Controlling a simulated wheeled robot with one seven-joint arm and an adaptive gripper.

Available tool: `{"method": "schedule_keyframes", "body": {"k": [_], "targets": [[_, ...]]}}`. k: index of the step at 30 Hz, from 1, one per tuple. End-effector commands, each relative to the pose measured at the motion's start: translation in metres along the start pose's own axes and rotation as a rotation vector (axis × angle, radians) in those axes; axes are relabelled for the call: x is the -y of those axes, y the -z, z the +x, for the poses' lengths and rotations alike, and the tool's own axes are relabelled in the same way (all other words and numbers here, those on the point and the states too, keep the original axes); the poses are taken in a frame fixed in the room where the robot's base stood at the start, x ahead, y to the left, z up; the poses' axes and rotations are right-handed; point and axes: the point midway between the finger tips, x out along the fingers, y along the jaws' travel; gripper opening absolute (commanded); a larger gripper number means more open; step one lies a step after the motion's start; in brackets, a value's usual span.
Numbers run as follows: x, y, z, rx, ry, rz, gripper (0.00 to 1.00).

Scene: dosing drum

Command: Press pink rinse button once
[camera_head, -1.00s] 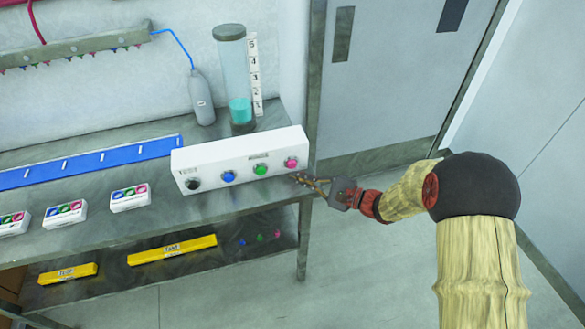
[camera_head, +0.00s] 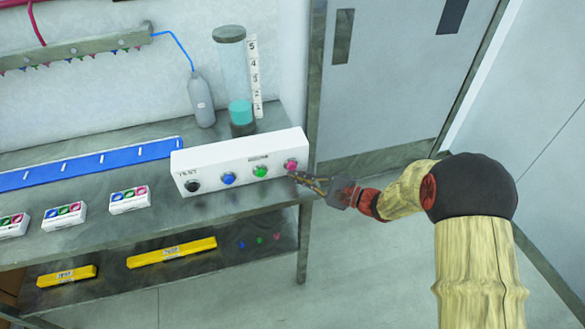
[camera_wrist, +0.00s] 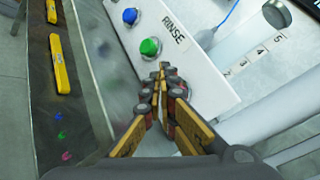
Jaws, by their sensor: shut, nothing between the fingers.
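The white control box (camera_head: 240,150) sits on the bench with black, blue, green and pink buttons in a row. The pink button (camera_head: 291,165) is at its right end. My gripper (camera_head: 293,176) is shut and empty, its fingertips just in front of and slightly below the pink button. I cannot tell whether they touch it. In the wrist view my gripper (camera_wrist: 161,68) points at the box face, beside the green button (camera_wrist: 150,47) and the RINSE label (camera_wrist: 174,30).
A clear cylinder (camera_head: 232,75) with teal liquid and a number scale stands behind the box, next to a grey bottle (camera_head: 201,98). Small white button boxes (camera_head: 130,199) stand left. Yellow bars (camera_head: 172,251) lie on the lower shelf. Open floor lies to the right.

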Motion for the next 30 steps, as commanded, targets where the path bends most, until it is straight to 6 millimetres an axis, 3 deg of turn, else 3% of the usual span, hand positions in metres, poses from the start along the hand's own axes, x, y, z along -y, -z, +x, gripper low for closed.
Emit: {"method": "schedule_keyframes", "body": {"k": [30], "targets": [[0.0045,0.0041,0.0058,0.0,0.0,0.0,0.0]]}}
